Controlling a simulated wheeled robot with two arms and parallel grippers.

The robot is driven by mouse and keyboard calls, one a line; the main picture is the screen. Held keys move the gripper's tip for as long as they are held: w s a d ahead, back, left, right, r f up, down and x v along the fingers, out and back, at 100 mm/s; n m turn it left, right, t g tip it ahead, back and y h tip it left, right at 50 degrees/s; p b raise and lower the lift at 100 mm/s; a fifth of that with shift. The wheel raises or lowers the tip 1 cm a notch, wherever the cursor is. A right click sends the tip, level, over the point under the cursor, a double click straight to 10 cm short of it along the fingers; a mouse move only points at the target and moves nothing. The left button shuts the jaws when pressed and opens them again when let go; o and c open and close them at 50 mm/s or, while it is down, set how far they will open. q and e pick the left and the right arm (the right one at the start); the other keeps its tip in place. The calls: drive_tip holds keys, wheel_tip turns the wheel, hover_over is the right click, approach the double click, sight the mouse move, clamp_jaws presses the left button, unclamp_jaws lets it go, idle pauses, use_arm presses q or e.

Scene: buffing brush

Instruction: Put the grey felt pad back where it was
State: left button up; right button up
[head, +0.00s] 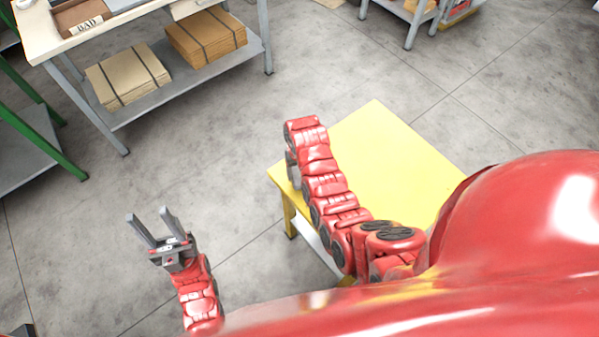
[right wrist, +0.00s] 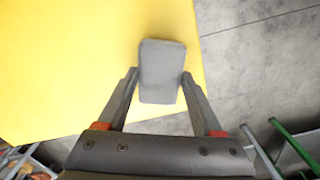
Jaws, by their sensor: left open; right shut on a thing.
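The grey felt pad (right wrist: 162,68) is a flat rounded block in the right wrist view. My right gripper (right wrist: 160,77) is shut on it, with one finger at each side. The pad is over the yellow table (right wrist: 70,60), near a corner; I cannot tell whether it touches the top. In the head view my right arm reaches over the left corner of the yellow table (head: 385,150), and the arm hides the pad and most of the gripper. My left gripper (head: 147,212) is open and empty, over the floor left of the table.
A workbench (head: 130,28) with a lower shelf of cardboard stacks (head: 128,78) stands at the upper left. A green-framed rack (head: 40,130) is at the left edge. A grey-legged cart (head: 412,20) is at the top right. Bare concrete floor lies between them. The visible yellow tabletop is clear.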

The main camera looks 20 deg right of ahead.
drive_tip(key=shift+s+f, duration=0.1)
drive_tip(key=shift+f, duration=0.7)
drive_tip(key=shift+f, duration=0.15)
drive_tip(key=o, duration=1.3)
drive_tip(key=shift+r, duration=0.2)
drive_tip(key=shift+r, duration=0.1)
